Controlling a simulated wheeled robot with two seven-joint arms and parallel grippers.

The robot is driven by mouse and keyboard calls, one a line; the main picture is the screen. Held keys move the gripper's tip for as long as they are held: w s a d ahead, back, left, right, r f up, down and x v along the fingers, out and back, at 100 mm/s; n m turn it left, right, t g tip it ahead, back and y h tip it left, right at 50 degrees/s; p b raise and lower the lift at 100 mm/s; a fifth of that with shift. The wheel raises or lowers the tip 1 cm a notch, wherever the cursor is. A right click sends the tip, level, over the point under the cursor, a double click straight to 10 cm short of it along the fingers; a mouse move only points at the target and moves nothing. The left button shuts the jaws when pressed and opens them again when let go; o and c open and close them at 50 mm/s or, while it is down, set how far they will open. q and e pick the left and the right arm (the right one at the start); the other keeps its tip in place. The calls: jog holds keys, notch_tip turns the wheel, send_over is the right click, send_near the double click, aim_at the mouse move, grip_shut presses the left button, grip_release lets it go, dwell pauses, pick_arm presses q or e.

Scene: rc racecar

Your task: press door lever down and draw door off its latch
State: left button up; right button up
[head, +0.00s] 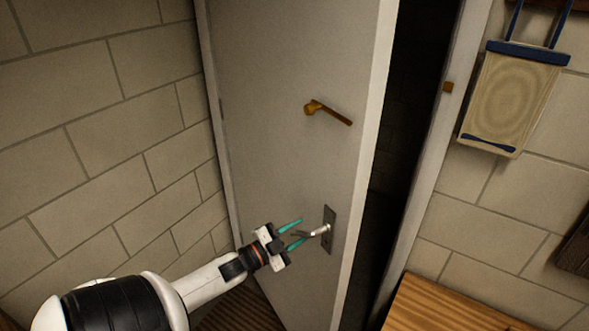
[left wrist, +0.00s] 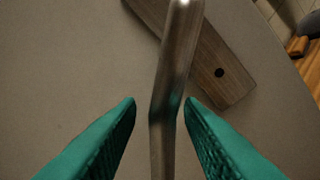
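The grey door (head: 275,150) stands ajar, with a dark gap between its white edge and the frame on the right. Its metal lever (head: 319,231) sticks out leftward from a dark plate (head: 329,216) low on the door. My left gripper (head: 297,234) is at the lever's free end, its teal fingers spread. In the left wrist view the lever (left wrist: 175,70) runs between the two open fingers (left wrist: 160,104), with visible space on either side. The plate (left wrist: 205,60) lies behind it. My right gripper is not in view.
A brass-coloured bar handle (head: 330,112) sits higher on the door. A small brown block (head: 447,87) is on the door frame (head: 430,165). A sled-like board (head: 510,98) hangs on the right wall. A wooden surface (head: 450,308) is at lower right. A block wall (head: 110,130) stands left.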

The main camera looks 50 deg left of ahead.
pick_arm(q)
jog(key=s+a+b, duration=0.1)
jog(key=s+b, duration=0.1)
jog(key=s, duration=1)
jog(key=shift+a+f, duration=0.25)
jog(key=shift+a, duration=0.15)
